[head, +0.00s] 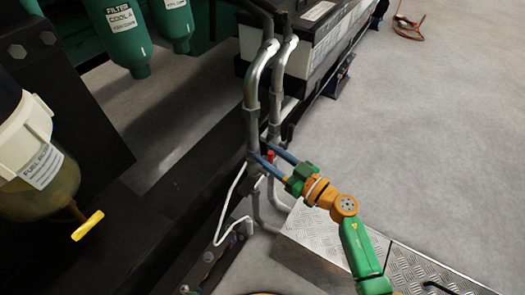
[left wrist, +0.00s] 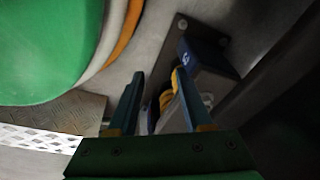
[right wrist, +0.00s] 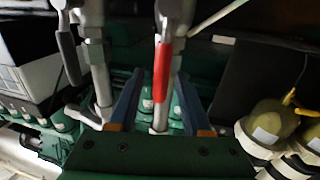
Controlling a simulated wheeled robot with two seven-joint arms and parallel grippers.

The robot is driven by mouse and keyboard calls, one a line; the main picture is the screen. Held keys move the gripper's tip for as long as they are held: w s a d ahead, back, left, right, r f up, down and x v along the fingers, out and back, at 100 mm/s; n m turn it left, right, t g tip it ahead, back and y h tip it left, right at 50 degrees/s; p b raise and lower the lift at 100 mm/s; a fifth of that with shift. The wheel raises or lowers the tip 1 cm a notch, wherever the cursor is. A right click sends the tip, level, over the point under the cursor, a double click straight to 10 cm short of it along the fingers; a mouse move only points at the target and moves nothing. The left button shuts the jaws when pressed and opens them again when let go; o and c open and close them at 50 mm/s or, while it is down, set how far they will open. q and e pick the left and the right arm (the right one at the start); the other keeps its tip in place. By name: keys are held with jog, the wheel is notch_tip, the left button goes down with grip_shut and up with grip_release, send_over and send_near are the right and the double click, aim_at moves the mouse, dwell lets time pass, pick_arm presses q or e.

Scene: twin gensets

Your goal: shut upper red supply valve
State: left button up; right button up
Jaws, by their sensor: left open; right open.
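A red valve handle (right wrist: 162,75) shows in the right wrist view, running along a grey vertical pipe (right wrist: 159,115). In the head view only a small red part of it (head: 270,155) shows beside the pipes. My right gripper (head: 261,152) is at the pipes, its blue fingers open. In the right wrist view the handle appears between the two fingers, with space on both sides; I cannot tell how deep it sits between them. My left gripper (left wrist: 156,82) is open in the left wrist view, away from the handle, and is not seen in the head view.
A black lever (right wrist: 68,57) is on the neighbouring pipe. A fuel filter (head: 38,150) with a yellow tap (head: 88,225) stands at left. A battery box (head: 310,40) is behind the pipes. Tread-plate steps (head: 320,235) lie below my right arm. Open floor is at right.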

jog(key=shift+s+r, duration=0.1)
jog(key=shift+d, duration=0.1)
grip_shut()
dwell(1.2)
